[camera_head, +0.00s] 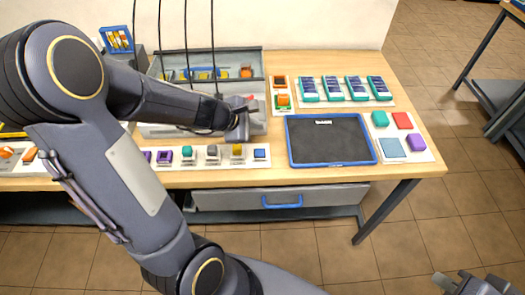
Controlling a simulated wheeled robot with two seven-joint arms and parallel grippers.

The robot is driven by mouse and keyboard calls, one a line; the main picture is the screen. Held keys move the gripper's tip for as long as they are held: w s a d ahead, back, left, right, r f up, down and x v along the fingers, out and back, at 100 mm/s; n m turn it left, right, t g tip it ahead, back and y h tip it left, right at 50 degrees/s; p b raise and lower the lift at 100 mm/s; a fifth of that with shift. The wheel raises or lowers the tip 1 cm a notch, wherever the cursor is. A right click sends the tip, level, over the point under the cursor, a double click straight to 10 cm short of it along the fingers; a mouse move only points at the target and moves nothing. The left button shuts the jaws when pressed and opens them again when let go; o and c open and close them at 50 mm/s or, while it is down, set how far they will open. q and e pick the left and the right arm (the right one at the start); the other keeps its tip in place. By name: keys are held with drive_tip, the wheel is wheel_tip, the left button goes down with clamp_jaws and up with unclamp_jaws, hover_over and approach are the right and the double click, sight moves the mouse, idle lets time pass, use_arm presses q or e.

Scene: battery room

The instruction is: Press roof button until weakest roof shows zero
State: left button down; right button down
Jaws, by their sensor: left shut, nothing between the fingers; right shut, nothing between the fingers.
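Several small teal blocks with dark striped tops, which look like roofs (345,88), stand in a row on a white board at the back right. Any readout on them is too small to read. Left of them, a white strip holds a brown-orange piece (279,82) and an orange button-like piece on green (283,101); I cannot tell which is the roof button. My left gripper (248,105) is shut and empty over the right end of the grey tray, beside a small red part. My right gripper (460,281) is shut and empty at the bottom right, off the table.
A blue-framed black board (328,140) lies at the table's front. Right of it is a white card with coloured squares (403,134). The grey tray (258,64) holds small coloured parts. Several coloured pieces line the front edge. Cables hang above.

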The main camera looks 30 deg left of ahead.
sight(256, 154)
use_arm(q)
wheel_tip(256, 154, down, 9)
drive_tip(key=b, duration=0.8)
drive_tip(key=shift+r+b, duration=0.1)
drive_tip(key=shift+b, duration=0.2)
idle(1.6)
drive_tip(key=shift+f+b, duration=0.4)
drive_tip(key=shift+b, duration=0.05)
drive_tip(key=shift+f+b, duration=0.35)
drive_tip(key=shift+b, duration=0.05)
idle(0.4)
idle(0.3)
drive_tip(key=shift+r+p, duration=0.75)
drive_tip(key=shift+r, duration=0.05)
